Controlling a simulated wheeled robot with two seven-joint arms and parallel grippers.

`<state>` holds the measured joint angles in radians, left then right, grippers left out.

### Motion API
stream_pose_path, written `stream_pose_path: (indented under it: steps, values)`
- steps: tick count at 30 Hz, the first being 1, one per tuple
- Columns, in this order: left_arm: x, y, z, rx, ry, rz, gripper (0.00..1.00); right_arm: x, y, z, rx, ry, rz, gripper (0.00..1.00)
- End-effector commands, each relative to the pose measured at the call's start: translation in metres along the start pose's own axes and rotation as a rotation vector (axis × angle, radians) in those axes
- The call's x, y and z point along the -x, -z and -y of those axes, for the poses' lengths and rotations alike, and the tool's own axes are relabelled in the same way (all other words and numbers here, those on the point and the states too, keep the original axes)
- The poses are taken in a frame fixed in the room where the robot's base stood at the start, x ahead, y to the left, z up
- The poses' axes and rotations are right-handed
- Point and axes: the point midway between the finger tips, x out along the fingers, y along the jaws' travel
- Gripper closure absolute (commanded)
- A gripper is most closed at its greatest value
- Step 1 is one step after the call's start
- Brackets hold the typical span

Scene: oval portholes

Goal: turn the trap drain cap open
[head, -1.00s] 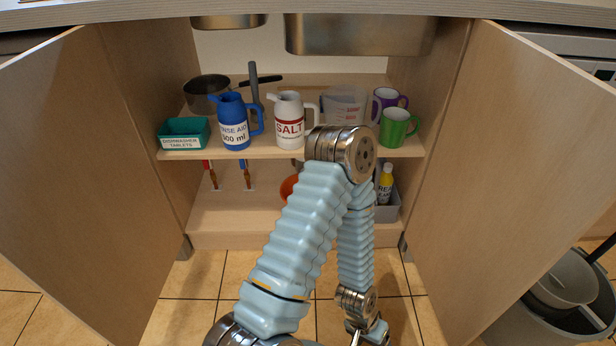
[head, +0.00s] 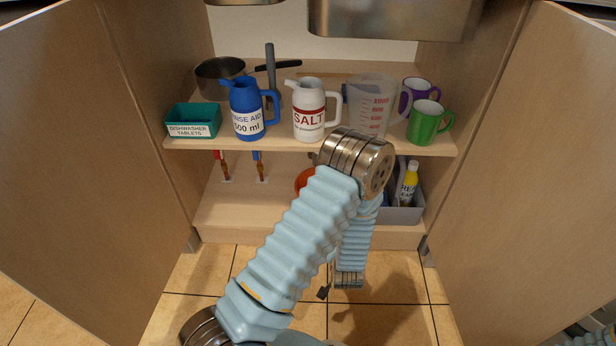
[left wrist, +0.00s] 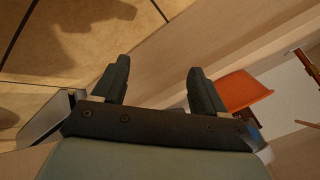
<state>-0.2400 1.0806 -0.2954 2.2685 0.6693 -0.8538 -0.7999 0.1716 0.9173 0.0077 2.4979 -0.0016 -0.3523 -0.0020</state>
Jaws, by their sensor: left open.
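I cannot make out the trap drain cap in either view; my left arm hides the middle of the lower cabinet. An orange bowl-like thing (head: 304,181) shows partly behind that arm under the shelf. It also shows in the left wrist view (left wrist: 243,92), right of the fingers. My left gripper (left wrist: 158,76) is open, with nothing between its two dark fingers, over the floor and the cabinet's front edge. In the head view only a dark tip of it (head: 322,294) shows, low in front of the cabinet. My right gripper is out of view.
The shelf (head: 280,148) holds a teal box (head: 193,121), blue jug (head: 246,112), white salt jug (head: 309,112), measuring jug (head: 371,105) and mugs. Below stands a grey bin (head: 405,213) with bottles. Open doors (head: 80,150) flank the cabinet. Pipes with valves (head: 261,167) rise at left.

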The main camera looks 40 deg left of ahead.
Motion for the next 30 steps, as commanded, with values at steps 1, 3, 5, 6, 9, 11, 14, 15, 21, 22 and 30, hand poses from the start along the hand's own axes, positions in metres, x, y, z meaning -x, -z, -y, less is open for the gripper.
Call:
stream_pose_path:
  steps: [1, 3, 5, 6, 9, 11, 14, 15, 21, 22, 30]
  values:
    - [-0.007, 0.009, 0.007, -0.053, 0.074, -0.027, 0.28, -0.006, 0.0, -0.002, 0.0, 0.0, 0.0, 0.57]
    - [-0.01, 0.022, 0.023, -0.129, 0.189, -0.054, 0.28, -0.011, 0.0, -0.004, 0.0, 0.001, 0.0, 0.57]
    - [-0.01, 0.035, 0.037, -0.195, 0.293, -0.072, 0.28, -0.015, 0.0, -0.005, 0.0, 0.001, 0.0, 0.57]
    - [-0.008, 0.043, 0.046, -0.239, 0.366, -0.08, 0.28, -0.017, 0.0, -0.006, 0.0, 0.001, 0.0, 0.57]
    - [0.001, 0.064, 0.068, -0.341, 0.55, -0.087, 0.28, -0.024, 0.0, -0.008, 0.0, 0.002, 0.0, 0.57]
    - [0.011, 0.077, 0.079, -0.398, 0.662, -0.082, 0.28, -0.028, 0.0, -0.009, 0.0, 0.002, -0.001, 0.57]
    - [0.03, 0.095, 0.093, -0.471, 0.828, -0.057, 0.28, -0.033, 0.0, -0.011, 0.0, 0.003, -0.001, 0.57]
    - [0.037, 0.1, 0.097, -0.491, 0.878, -0.044, 0.28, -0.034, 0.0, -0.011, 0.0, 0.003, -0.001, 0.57]
    - [0.043, 0.108, 0.112, -0.52, 0.959, -0.012, 0.28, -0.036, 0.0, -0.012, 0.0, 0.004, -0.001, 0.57]
    - [0.041, 0.109, 0.115, -0.52, 0.958, -0.012, 0.28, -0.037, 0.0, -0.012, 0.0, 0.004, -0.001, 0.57]
    - [0.004, 0.122, 0.16, -0.516, 0.956, -0.012, 0.28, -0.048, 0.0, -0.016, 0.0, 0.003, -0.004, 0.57]
